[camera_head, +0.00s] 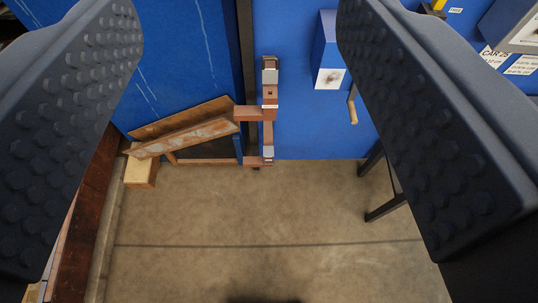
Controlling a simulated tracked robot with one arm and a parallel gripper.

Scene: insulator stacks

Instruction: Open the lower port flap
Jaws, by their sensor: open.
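My gripper (240,22) is wide open, its two dark studded fingers at the left and right of the view with nothing between the pads. Beyond it, at a distance, a low opening at the foot of the blue wall has a rusty tilted plate (195,134) across it. A brown upright bracket (268,112) with short side arms stands at its right edge. I cannot tell for sure which part is the lower port flap; the tilted plate may be it. The gripper touches none of these.
A blue box with a pale front (330,78) juts from the wall, with a wooden-handled crank (353,110) beside it. Dark table legs (385,205) stand at right. A wood block (141,172) lies at left. The concrete floor (255,225) is clear in the middle.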

